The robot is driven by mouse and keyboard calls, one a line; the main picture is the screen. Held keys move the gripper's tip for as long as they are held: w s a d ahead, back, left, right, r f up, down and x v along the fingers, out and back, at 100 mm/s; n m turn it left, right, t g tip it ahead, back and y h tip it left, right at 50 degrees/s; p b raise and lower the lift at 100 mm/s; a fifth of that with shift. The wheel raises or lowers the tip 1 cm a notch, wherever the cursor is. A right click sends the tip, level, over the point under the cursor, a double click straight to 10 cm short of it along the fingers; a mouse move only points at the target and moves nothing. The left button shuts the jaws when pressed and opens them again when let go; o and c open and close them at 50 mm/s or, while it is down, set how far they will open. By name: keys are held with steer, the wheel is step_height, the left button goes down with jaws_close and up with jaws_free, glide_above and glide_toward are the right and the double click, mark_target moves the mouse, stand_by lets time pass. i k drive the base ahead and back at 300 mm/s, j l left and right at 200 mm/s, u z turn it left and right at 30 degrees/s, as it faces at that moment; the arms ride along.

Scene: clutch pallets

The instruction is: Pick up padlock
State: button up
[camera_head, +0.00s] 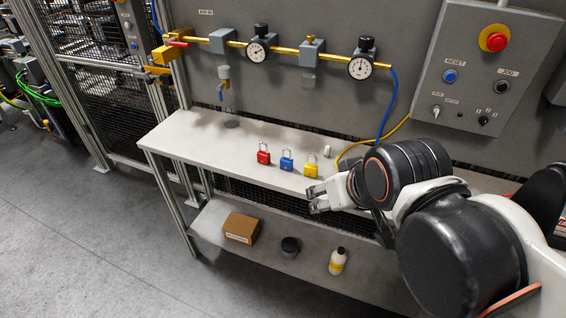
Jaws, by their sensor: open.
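Three padlocks stand in a row on the grey shelf top (190,143). They are a red padlock (263,157) on the left, a blue padlock (287,163) in the middle and a yellow padlock (311,170) on the right. Each has its metal shackle on top. My gripper (312,198) is open and empty. In the picture it appears just below and right of the yellow padlock, near the front edge of the shelf top. It seems apart from all three padlocks. My arm hides the right part of the shelf.
A small white item (327,151) stands behind the padlocks. Gauges and a brass pipe (288,50) hang above; a blue hose (389,105) runs down. A control box (480,75) is at right. The lower shelf holds a cardboard box (241,229), black tin (290,247) and bottle (338,261).

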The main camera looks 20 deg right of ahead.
mark_target(287, 164)
steer(key=j+z, duration=0.15)
steer(key=z, duration=0.15)
steer(key=j+z, duration=0.15)
steer(key=z, duration=0.2)
steer(key=j+z, duration=0.15)
steer(key=j, duration=0.3)
steer(key=j+z, duration=0.1)
steer(key=j, duration=0.35)
steer(key=k+j+z, duration=0.15)
steer(key=j, duration=0.3)
steer(key=j+z, duration=0.1)
steer(key=j, duration=0.3)
steer(key=k+j+z, duration=0.15)
steer(key=j, duration=0.3)
steer(key=k+j, duration=0.1)
steer(key=j, duration=0.2)
steer(key=k+j, duration=0.1)
steer(key=j, duration=0.25)
steer(key=k+j, duration=0.1)
steer(key=j, duration=0.2)
